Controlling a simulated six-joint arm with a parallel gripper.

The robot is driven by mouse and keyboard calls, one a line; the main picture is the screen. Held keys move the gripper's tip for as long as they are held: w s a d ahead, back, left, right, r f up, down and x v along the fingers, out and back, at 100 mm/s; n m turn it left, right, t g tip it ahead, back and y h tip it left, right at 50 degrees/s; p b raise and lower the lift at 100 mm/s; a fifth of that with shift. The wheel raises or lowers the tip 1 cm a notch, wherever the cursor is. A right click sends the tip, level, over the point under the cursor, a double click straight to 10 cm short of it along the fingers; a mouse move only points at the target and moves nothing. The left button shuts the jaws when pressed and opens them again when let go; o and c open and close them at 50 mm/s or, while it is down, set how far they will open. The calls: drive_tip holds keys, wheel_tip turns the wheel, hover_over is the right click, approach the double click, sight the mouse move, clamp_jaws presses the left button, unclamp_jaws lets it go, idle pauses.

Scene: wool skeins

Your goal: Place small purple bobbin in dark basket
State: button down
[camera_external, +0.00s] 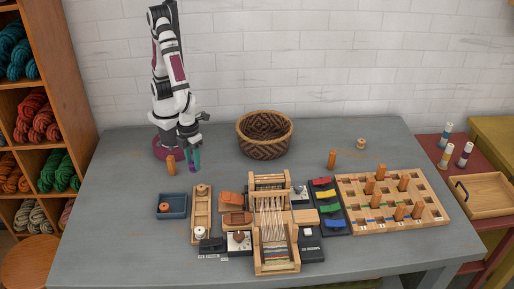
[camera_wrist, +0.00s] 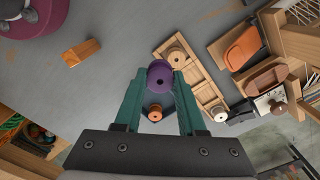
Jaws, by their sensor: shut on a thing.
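The small purple bobbin (camera_wrist: 160,75) sits between my gripper's (camera_wrist: 161,88) green fingertips in the wrist view, and the fingers are shut on it. In the external view my gripper (camera_external: 193,161) is low over the left back part of the grey table, beside an orange-brown wooden peg. The bobbin is small there and mostly hidden by the fingers. I cannot tell whether it touches the table. The dark woven basket (camera_external: 264,134) stands upright at the table's back middle, to the right of my gripper. No contents show in it.
The wooden peg (camera_external: 171,165) stands just left of my gripper. A blue tray (camera_external: 172,212) with an orange bobbin, a long wooden tray (camera_external: 202,220) and a small loom (camera_external: 271,225) lie in front. A pegboard (camera_external: 392,210) is at right. Table between gripper and basket is clear.

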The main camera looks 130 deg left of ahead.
drive_tip(key=s+d+r, duration=0.1)
drive_tip(key=d, duration=0.1)
wheel_tip(320, 180, up, 6)
drive_tip(key=n, duration=1.4)
hover_over(265, 143)
drive_tip(key=s+d, duration=0.2)
drive_tip(key=d, duration=0.2)
drive_tip(key=s+a+n, duration=0.2)
drive_tip(key=a+n, duration=0.2)
drive_tip(key=a, duration=0.4)
drive_tip(key=f, duration=1)
drive_tip(key=a+f, duration=0.1)
drive_tip(key=f, duration=0.4)
drive_tip(key=shift+w+f, duration=0.1)
drive_tip(key=shift+f, duration=0.25)
drive_tip(key=c, duration=0.5)
unclamp_jaws()
drive_tip(key=shift+f, duration=0.1)
